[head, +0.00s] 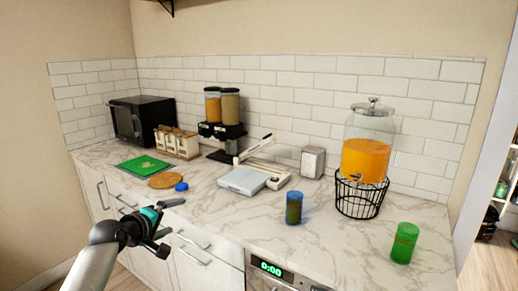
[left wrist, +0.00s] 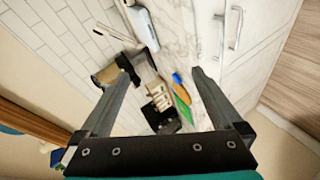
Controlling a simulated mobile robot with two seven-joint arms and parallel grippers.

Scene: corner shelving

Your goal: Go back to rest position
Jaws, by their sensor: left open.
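My left gripper (head: 172,228) is in front of the counter's front edge, beside the cabinet drawers, in the head view. Its two dark fingers are apart, and nothing shows between them there. In the left wrist view the gripper (left wrist: 161,68) is also spread wide and empty, with the counter and its items lying beyond the fingers in a tilted view. My right gripper is in neither view.
The marble counter (head: 235,215) holds a black microwave (head: 143,120), a green board (head: 143,165), a round wooden board (head: 165,181), a white scale (head: 243,180), a blue cup (head: 294,207), a green cup (head: 404,243) and a juice dispenser (head: 364,160). Drawers (head: 195,250) are below.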

